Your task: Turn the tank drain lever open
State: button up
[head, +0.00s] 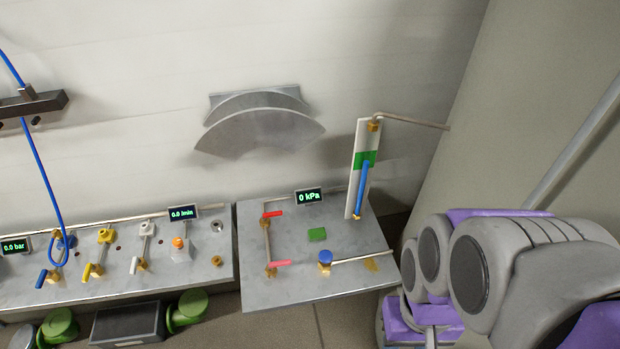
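No lever carries a readable label, so I cannot tell which one is the tank drain lever. On the right-hand metal bench (340,285), two red levers (273,213) (281,263) sit on brass valves joined by a pipe at the left side. A blue knob (325,256) on a brass fitting stands near the front, with a pipe running right from it. A white upright panel (350,190) behind carries a blue tube (362,188), a green band and brass fittings at top and bottom. My gripper is not clearly in view.
A display reads 0 kPa (309,196). The left bench (195,285) has blue, yellow and white levers, an orange knob and a blue hose. Grey and purple arm-like parts fill the lower right, close to that bench.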

aim_at(265, 215)
jog(key=i+j, duration=0.1)
jog(key=j, duration=0.75)
jog(key=i+j+z, duration=0.15)
jog(key=j, duration=0.7)
jog(key=k, duration=0.05)
